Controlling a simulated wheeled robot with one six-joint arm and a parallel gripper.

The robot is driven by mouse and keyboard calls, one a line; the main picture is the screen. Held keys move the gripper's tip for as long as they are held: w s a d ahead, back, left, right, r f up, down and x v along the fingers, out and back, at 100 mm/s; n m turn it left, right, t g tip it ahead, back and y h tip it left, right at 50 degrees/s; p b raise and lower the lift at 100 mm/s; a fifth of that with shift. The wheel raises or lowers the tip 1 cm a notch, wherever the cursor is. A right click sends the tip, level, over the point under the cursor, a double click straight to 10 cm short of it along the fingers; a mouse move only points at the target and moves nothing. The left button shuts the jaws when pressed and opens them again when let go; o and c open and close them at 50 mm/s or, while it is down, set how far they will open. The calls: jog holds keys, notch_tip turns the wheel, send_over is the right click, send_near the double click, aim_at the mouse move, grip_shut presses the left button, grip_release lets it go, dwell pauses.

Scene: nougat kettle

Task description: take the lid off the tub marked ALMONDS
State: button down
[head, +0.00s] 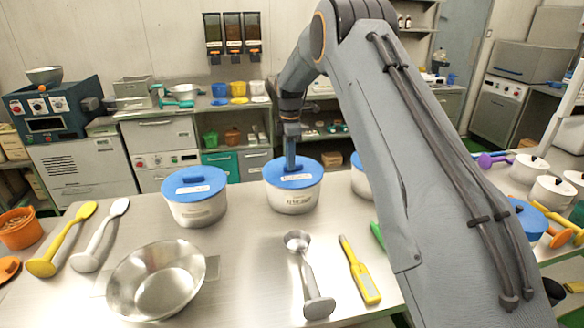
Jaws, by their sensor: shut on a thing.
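A pale round tub (294,204) with a blue lid (310,169) stands on the steel table near the middle of the head view. Its labels are too small to read, so I cannot tell whether it says ALMONDS. My gripper (291,166) points down at the middle of this lid and is shut on it, probably by its handle. The fingertips and the handle are hard to make out. The lid appears level and still seated on the tub's rim. A similar tub (196,208) with a blue lid (192,180) stands to the left, its label also unreadable.
Another blue-lidded tub (361,183) is partly hidden behind my arm. A steel bowl (157,278), a scoop (307,270) and a yellow tool (360,272) lie in front. A yellow spoon (62,240) and white spoon (101,236) lie at left.

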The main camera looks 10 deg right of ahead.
notch_tip(320, 180, up, 13)
jog(key=b, duration=0.1)
jog(key=shift+b, duration=0.35)
dwell(0.5)
